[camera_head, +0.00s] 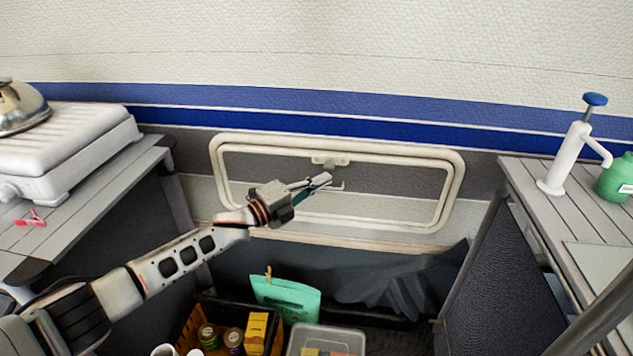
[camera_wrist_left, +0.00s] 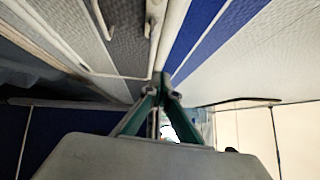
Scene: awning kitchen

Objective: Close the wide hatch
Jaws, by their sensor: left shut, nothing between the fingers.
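The wide hatch (camera_head: 400,185) is set in the caravan wall, with a rounded cream frame (camera_head: 452,200) around a grey and white striped panel. The panel looks flush with the wall, though the left gripper covers part of it. A small pale latch (camera_head: 330,160) sits at the frame's top middle. My left gripper (camera_head: 334,183) is in front of the hatch, just below the latch. Its fingers are shut with nothing between them; I cannot tell if they touch the panel. In the left wrist view, the fingertips (camera_wrist_left: 160,92) are together and part of the hatch frame (camera_wrist_left: 172,35) shows above them.
A left counter (camera_head: 130,165) holds a white stove (camera_head: 65,150) with a metal pot. A right counter (camera_head: 530,185) holds a white pump dispenser (camera_head: 568,160) and a green bottle (camera_head: 615,178).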

